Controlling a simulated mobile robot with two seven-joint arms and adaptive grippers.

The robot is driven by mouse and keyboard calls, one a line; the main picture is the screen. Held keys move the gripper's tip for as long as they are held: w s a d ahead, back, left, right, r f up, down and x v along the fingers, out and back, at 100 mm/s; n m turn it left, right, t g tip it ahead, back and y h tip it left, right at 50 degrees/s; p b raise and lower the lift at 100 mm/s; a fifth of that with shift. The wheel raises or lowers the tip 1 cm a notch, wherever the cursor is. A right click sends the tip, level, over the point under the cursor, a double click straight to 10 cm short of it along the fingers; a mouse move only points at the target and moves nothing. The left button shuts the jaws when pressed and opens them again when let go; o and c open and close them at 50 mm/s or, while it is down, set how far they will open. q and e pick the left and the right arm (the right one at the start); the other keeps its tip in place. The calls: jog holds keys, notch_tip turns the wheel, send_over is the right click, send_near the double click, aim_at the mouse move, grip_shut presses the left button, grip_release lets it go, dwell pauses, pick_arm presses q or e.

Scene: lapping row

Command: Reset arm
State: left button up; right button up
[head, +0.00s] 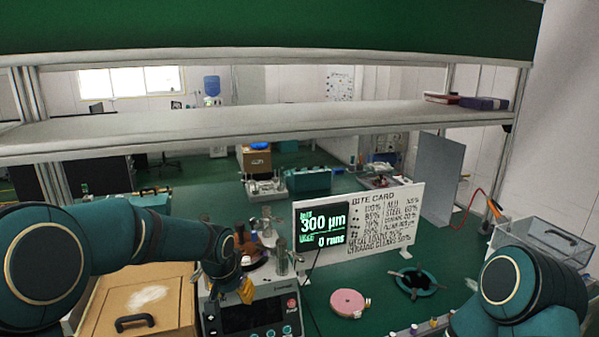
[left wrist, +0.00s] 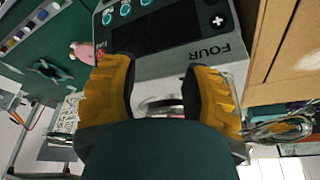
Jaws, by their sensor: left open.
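My left arm (head: 150,243) reaches in from the left in the head view. Its gripper (head: 243,289) has yellow fingers and hangs over the left part of the lapping machine (head: 255,320). In the left wrist view the two yellow fingers (left wrist: 158,82) are apart with nothing between them. The machine's panel (left wrist: 165,25), with dark screen and teal knobs, lies beyond the fingertips. My right arm (head: 535,285) shows at the lower right of the head view; its gripper is out of view.
A wooden box (head: 140,305) with a black handle stands left of the machine. A bite card board (head: 375,220) stands behind it. A pink disc (head: 347,302) and a dark ring-shaped part (head: 416,282) lie on the green bench. A clear bin (head: 548,235) is at right.

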pick_arm(q)
jog(key=s+d+f+n+g+h+b, duration=0.1)
jog(key=s+d+f, duration=0.1)
jog(key=s+f, duration=0.65)
jog(key=s+d+f+n+h, duration=0.15)
jog(key=s+f, duration=0.35)
jog(key=f, duration=0.7)
jog(key=s+d+f+n, duration=0.1)
jog(key=s+f, duration=0.2)
jog(key=s, duration=0.3)
jog(key=s+d+f+n+b, duration=0.1)
jog(key=s+f, duration=0.3)
jog(key=s, duration=0.2)
jog(key=shift+s+g+h, duration=0.2)
jog(key=shift+g+h, duration=0.15)
jog(key=shift+g, duration=0.05)
jog(key=shift+a+n, duration=0.15)
jog(key=shift+n, duration=0.1)
